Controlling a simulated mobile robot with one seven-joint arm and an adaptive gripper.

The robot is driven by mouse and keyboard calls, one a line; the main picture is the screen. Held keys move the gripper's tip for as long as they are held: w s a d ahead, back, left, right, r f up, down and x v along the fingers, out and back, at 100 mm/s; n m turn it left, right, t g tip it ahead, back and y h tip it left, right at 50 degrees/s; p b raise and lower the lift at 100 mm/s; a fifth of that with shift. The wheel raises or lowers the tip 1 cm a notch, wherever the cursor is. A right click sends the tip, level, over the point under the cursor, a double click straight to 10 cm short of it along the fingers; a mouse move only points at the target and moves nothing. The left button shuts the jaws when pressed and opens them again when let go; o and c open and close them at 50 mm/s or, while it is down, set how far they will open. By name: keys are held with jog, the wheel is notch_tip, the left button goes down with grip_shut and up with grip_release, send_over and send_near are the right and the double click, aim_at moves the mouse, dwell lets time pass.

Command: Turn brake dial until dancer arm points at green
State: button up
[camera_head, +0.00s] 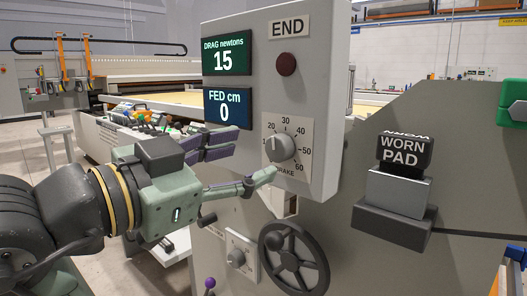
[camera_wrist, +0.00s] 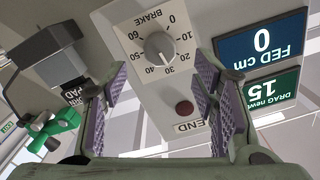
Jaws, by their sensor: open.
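The brake dial (camera_head: 281,148) is a grey knob on a pale BRAKE scale plate on the upright panel. It also shows in the wrist view (camera_wrist: 158,46), upside down, its white mark seemingly between 20 and 30. My gripper (camera_head: 260,160) is open, with its fingers reaching toward the panel just left of the dial. In the wrist view my gripper (camera_wrist: 163,75) has its purple-padded fingers apart to either side of the dial, and nothing is between them. I cannot make out contact with the dial. I cannot identify the dancer arm or its green mark.
The DRAG display (camera_head: 226,57) reads 15 newtons and the FED display (camera_head: 228,108) reads 0 cm. A dark red END lamp or button (camera_head: 286,64) is above the dial. A handwheel (camera_head: 294,259) and smaller knob (camera_head: 237,257) are below. A WORN PAD block (camera_head: 403,155) stands right.

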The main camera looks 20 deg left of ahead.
jog(key=v, duration=0.5)
jog(key=shift+s+a, duration=0.1)
jog(key=shift+s, duration=0.2)
